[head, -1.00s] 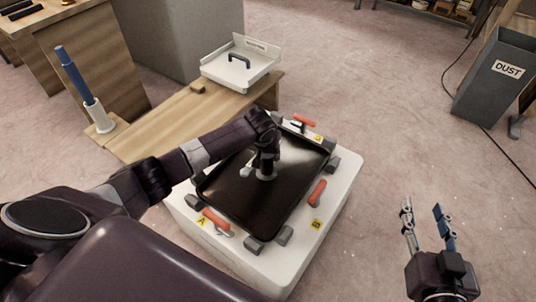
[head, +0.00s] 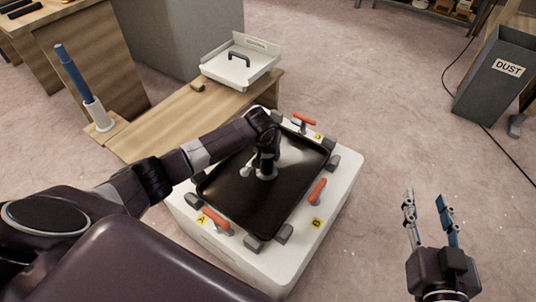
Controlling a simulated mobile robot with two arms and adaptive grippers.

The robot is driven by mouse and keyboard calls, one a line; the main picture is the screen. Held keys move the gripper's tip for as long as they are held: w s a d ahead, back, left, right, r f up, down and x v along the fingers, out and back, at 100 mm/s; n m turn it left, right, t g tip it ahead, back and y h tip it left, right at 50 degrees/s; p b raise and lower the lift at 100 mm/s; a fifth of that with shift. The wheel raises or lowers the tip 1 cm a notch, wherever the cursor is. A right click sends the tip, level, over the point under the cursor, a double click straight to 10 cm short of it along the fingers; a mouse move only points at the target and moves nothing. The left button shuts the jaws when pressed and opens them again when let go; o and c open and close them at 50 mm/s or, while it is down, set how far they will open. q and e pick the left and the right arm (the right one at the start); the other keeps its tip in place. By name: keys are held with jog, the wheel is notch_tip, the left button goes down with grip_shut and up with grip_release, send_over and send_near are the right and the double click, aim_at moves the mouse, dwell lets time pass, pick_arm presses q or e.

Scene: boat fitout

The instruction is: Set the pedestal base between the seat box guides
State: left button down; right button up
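A broad black plate with a raised rim (head: 225,205), which I take for the pedestal base, lies on top of the white seat box (head: 315,245). Grey guide blocks (head: 254,243) stand around its edges, and it looks to sit between them. My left gripper (head: 266,172) points down at a light grey fitting in the middle of the plate. Its fingers are mostly hidden, so I cannot tell whether it grips the fitting. My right gripper (head: 428,215) is open and empty over the floor, right of the box.
Orange-handled clamps (head: 317,191) stand around the box top beside yellow letter labels. Behind it is a wooden bench (head: 170,125) with a white tray (head: 240,70) and a blue-handled tool in a white holder (head: 98,115). A grey dust bin (head: 490,90) stands far right. Floor between is clear.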

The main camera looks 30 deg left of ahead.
pick_arm(q)
jog(key=c, duration=1.5)
grip_release()
jog(key=shift+w+r, duration=0.1)
jog(key=shift+r, duration=0.15)
jog(key=shift+o, duration=0.7)
jog(key=shift+s+f, duration=0.25)
jog(key=shift+f, duration=0.15)
jog(key=shift+s+r, duration=0.1)
jog(key=shift+r, duration=0.55)
jog(key=v, duration=1.1)
jog(key=shift+r, duration=0.1)
jog(key=shift+s, duration=0.1)
